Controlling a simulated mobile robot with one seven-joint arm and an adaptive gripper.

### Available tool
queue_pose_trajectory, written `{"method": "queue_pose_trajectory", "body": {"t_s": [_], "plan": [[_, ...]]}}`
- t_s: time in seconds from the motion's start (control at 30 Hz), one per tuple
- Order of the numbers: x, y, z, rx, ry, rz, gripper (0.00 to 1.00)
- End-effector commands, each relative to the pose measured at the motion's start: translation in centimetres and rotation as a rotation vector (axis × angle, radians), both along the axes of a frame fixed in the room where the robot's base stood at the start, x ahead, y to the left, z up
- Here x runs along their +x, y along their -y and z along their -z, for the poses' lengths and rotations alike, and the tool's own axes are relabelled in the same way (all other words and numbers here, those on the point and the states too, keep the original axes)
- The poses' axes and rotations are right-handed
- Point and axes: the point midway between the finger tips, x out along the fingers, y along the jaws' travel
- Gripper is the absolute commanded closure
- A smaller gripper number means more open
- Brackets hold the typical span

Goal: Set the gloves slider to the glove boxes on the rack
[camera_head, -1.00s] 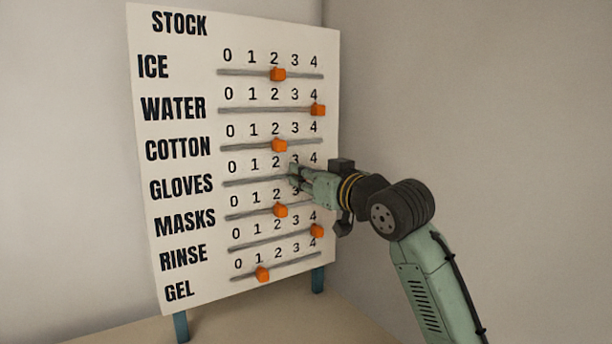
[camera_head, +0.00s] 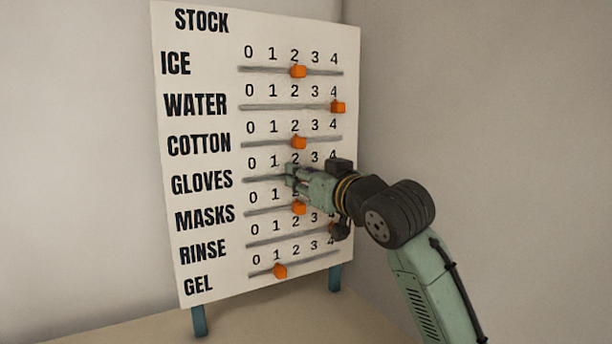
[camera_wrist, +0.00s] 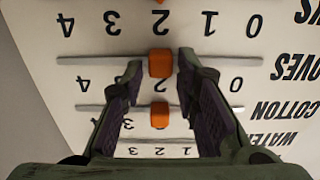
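The stock board (camera_head: 215,285) stands upright, with a row for each item. The gloves row (camera_head: 202,180) is fourth down, numbered 0 to 4. My gripper (camera_head: 290,174) is at this row near the 2 and hides its knob in the head view. In the upside-down wrist view, the orange gloves knob (camera_wrist: 160,62) sits at about 2 on its track. My gripper (camera_wrist: 160,66) is open, one finger on each side of the knob, with a small gap showing on both sides. No glove boxes or rack are in view.
The cotton knob (camera_head: 299,142) is just above and the masks knob (camera_head: 299,208) just below, both near 2. The water knob (camera_head: 338,107) is at 4. Bare walls stand behind and to the right.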

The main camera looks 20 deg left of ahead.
Motion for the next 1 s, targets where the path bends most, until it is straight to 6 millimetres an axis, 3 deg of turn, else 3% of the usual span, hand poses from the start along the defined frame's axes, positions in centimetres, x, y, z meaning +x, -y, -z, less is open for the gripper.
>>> {"method": "queue_pose_trajectory", "body": {"t_s": [0.1,0.47,1.0], "plan": [[0.0,0.0,0.0,0.001,0.001,0.0,0.62],[-0.2,0.4,-0.1,0.002,0.001,0.001,0.62],[-6.2,8.2,-0.1,0.002,0.0,0.002,0.62]]}}
